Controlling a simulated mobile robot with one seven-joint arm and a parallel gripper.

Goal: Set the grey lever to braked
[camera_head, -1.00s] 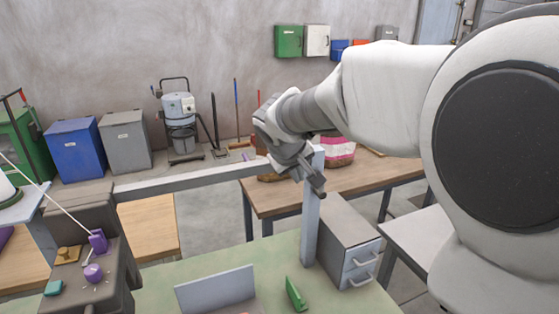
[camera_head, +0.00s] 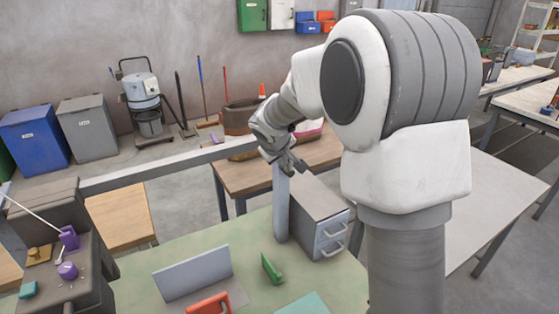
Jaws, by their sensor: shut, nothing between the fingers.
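My gripper (camera_head: 293,166) is shut and empty, hanging from my arm in the middle of the view. It is right at the top of an upright grey post (camera_head: 282,210); I cannot tell whether they touch. A dark grey machine (camera_head: 52,205) stands at the lower left with a purple lever (camera_head: 69,237), a purple knob (camera_head: 67,270), a teal button (camera_head: 28,289) and a brass-coloured piece (camera_head: 39,254). I cannot make out for sure which part is the grey lever, nor any brake marking.
The green bench top (camera_head: 190,249) carries a grey plate (camera_head: 193,275), a green wedge-like piece (camera_head: 271,268) and a red-orange piece (camera_head: 210,304). A grey drawer unit (camera_head: 318,215) stands close right of the post. A wooden table (camera_head: 235,178) is behind.

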